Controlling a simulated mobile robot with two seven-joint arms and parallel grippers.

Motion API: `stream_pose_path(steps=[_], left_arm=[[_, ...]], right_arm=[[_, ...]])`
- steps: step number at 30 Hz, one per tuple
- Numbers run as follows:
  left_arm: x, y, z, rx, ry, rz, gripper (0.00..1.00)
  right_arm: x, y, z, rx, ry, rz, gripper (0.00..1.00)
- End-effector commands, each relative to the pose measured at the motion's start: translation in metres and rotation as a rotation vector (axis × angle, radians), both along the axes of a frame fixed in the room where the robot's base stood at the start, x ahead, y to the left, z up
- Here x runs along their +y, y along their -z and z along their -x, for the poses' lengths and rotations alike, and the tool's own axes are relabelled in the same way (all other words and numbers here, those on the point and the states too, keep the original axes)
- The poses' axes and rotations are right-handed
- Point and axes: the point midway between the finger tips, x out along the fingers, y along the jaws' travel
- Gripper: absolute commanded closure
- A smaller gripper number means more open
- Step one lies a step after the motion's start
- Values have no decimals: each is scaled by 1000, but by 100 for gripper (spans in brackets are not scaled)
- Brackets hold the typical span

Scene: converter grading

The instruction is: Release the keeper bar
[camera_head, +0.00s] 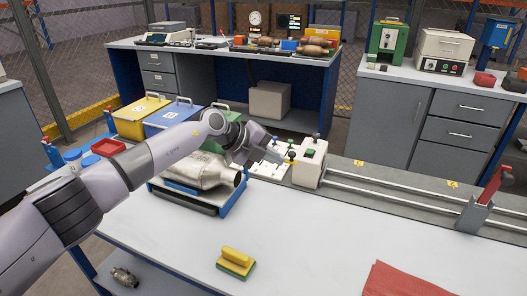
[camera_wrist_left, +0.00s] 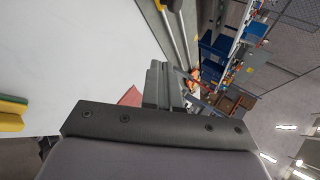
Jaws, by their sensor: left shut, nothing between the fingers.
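My left arm reaches in from the left in the head view, and its gripper (camera_head: 272,157) is shut with nothing held. Its fingers (camera_wrist_left: 165,85) also show in the wrist view, closed together. The gripper hangs above the white plate (camera_head: 262,170) with small coloured knobs, beside a cream block (camera_head: 310,163) with a green top button. I cannot make out a keeper bar for certain; the arm may hide part of the fixture. A silver converter (camera_head: 203,172) lies in a blue cradle (camera_head: 232,194) left of the gripper. My right gripper does not show.
Two rails (camera_head: 400,188) run right from the cream block to a grey stop with a red lever (camera_head: 493,188). A yellow-and-green block (camera_head: 235,262) and red sheet (camera_head: 405,280) lie on the white table. Yellow (camera_head: 138,122) and blue bins stand behind my arm.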

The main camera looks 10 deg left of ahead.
Motion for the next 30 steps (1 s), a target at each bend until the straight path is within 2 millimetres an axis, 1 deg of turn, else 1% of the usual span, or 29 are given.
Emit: stream_pose_path(steps=[12,18,24,30], left_arm=[[13,-24,31,-2,1,-3,100],[18,-34,43,0,1,-1,100],[19,-38,47,2,1,-1,100],[19,-38,47,1,0,-2,100]], right_arm=[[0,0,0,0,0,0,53],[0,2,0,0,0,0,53],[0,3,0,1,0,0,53],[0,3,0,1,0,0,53]])
